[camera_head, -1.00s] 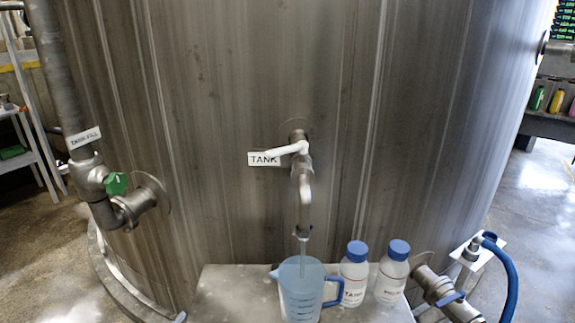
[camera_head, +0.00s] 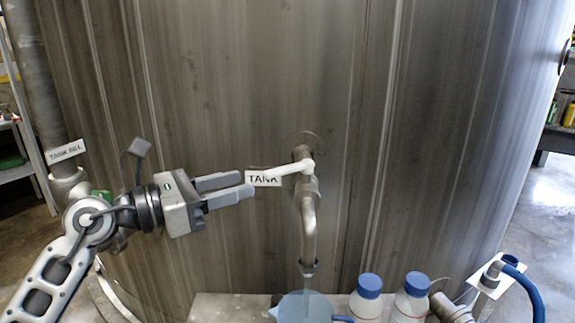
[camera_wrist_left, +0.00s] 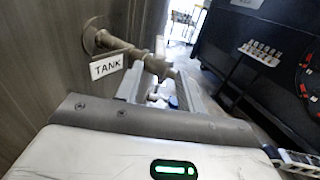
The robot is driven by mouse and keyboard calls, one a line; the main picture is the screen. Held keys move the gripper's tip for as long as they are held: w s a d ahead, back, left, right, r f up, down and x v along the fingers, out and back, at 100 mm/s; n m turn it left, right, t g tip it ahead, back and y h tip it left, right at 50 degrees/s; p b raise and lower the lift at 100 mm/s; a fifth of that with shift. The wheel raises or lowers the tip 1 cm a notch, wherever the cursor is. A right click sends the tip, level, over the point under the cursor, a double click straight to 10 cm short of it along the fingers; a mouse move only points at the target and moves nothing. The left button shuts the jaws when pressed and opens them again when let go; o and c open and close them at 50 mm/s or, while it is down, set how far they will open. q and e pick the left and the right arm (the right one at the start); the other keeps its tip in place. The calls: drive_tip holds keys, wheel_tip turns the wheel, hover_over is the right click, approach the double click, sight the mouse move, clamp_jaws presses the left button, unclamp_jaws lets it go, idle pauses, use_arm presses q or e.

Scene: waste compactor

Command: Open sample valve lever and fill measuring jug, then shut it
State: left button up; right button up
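The sample valve's white lever (camera_head: 290,170) points left from the valve on the tank wall, with a "TANK" tag (camera_head: 263,179) at its end. A thin pale stream (camera_head: 306,284) runs from the spout (camera_head: 309,235) into the blue measuring jug (camera_head: 303,309), which the lower picture edge cuts off; its fill level is hard to read. My left gripper (camera_head: 247,185) is open and empty, its fingertips just left of the tag. In the left wrist view the fingers (camera_wrist_left: 160,88) are apart, with the tag (camera_wrist_left: 106,66) beyond them. My right gripper is not in view.
Two white bottles with blue caps (camera_head: 368,286) (camera_head: 416,284) stand right of the jug on the ledge (camera_head: 235,303). A "TANK FILL" pipe (camera_head: 45,110) stands at left behind my arm. A blue hose (camera_head: 525,290) is at lower right.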

sight(303, 168)
use_arm(q)
drive_tip(key=p+x, duration=0.2)
drive_tip(key=x, duration=0.8)
drive_tip(key=shift+w+d, duration=0.2)
drive_tip(key=shift+d, duration=0.1)
clamp_jaws()
